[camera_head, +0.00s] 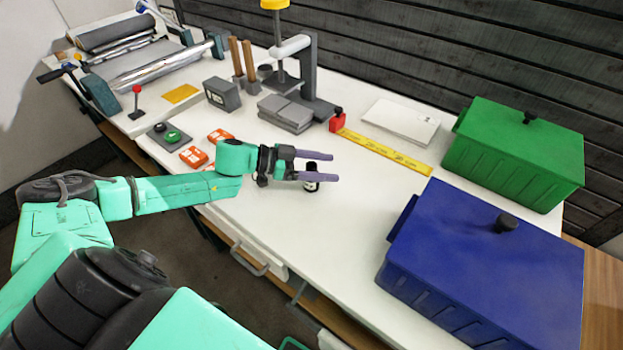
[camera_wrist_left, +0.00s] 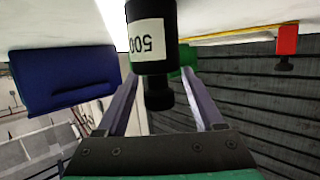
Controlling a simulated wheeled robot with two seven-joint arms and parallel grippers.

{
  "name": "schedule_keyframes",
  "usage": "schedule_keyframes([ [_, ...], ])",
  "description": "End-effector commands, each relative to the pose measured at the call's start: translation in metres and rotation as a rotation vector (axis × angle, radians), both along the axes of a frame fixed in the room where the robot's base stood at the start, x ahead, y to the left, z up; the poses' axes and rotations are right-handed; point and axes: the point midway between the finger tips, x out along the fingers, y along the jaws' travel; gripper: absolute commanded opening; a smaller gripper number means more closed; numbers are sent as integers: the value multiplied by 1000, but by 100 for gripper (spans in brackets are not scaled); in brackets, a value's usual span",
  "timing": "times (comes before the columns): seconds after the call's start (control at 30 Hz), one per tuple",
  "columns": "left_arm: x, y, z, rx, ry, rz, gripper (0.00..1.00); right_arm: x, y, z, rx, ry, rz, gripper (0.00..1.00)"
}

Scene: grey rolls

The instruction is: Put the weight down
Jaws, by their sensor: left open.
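The weight (camera_head: 311,186) is a small black cylinder with a white label and a narrower knob. It is on or just above the white table (camera_head: 350,225) in the head view; contact is not clear. My left gripper (camera_head: 335,168) is open, with its two purple fingers on either side of the weight. In the left wrist view the weight (camera_wrist_left: 150,50) shows a label reading 500, and its knob lies between the spread fingers of the gripper (camera_wrist_left: 165,85). A gap shows on both sides of the knob. My right gripper is not in view.
A blue bin (camera_head: 480,260) and a green bin (camera_head: 515,150) stand at the right. A yellow ruler (camera_head: 385,151), a red item (camera_head: 337,121) and a press (camera_head: 312,75) are behind the gripper. Orange boxes (camera_head: 194,156) lie left. Table between the weight and blue bin is clear.

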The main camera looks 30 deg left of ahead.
Motion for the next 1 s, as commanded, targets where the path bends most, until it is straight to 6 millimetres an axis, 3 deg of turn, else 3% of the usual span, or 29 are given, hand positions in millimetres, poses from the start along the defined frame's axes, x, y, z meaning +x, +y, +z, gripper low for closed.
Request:
schedule_keyframes([
  [0.13,0,0,0,1,1,0,69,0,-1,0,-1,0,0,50],
  [0.17,0,0,0,1,1,0,62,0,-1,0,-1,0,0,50],
  [0.3,0,0,-1,1,1,0,8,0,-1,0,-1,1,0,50],
  [0.33,0,0,-1,1,1,0,0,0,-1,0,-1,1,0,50],
  [1.0,-1,1,-1,1,2,-1,0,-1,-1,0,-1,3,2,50],
])
